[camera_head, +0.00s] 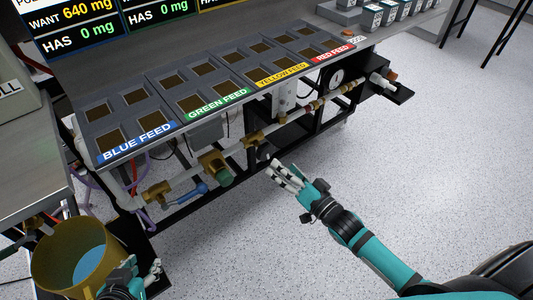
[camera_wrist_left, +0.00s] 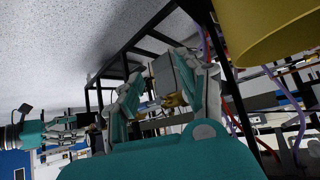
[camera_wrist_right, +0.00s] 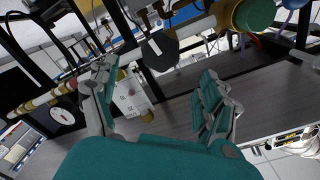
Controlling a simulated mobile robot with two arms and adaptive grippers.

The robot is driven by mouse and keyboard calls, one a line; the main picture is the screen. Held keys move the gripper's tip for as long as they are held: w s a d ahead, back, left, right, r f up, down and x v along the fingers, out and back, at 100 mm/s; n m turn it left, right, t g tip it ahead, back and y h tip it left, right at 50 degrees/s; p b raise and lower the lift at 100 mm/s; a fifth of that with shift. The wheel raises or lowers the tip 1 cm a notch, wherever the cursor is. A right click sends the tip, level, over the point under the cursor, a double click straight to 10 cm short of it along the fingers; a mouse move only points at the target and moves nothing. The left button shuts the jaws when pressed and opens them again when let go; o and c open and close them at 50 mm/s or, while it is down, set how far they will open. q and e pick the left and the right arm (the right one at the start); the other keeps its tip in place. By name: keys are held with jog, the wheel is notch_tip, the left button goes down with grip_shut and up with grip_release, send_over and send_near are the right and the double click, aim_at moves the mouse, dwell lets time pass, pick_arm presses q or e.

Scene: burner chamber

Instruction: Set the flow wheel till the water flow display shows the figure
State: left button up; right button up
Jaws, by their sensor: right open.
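A dark faceted wheel (camera_wrist_right: 160,52) with a pale mark sits on a brass fitting in the right wrist view. I take it for the flow wheel; in the head view it shows as a small dark piece (camera_head: 264,153) on the pipe run. My right gripper (camera_head: 277,172) is open just in front of it. In the right wrist view its spread fingers (camera_wrist_right: 152,95) are empty, and the wheel lies beyond them, apart. My left gripper (camera_head: 148,274) is low at the left beside a gold pot; its fingers are apart in the left wrist view (camera_wrist_left: 165,95). I cannot identify a readable water flow display.
The gold pot (camera_head: 45,262) holds blue liquid. A green round knob (camera_head: 218,172) and a blue-handled valve (camera_head: 190,192) are on the pipe left of the wheel. A round gauge (camera_head: 336,77) is further right. Feed trays (camera_head: 130,125) overhang the pipes. The floor at right is clear.

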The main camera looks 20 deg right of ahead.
aim_at(268, 153)
jog(key=b+x, duration=0.1)
jog(key=x, duration=0.7)
jog(key=shift+w+f+b, duration=0.1)
jog(key=shift+b, duration=0.25)
jog(key=shift+w+a, duration=0.15)
jog(key=shift+w, duration=0.1)
pick_arm(q)
jog(key=w+d+r+t+h, duration=0.1)
jog(key=w+d+r+t, duration=0.1)
jog(key=w+r+t, duration=0.3)
notch_tip(268, 153, up, 2)
jog(key=shift+w+d+r+t, duration=0.15)
jog(key=shift+w+d+t, duration=0.15)
jog(key=shift+w, duration=0.2)
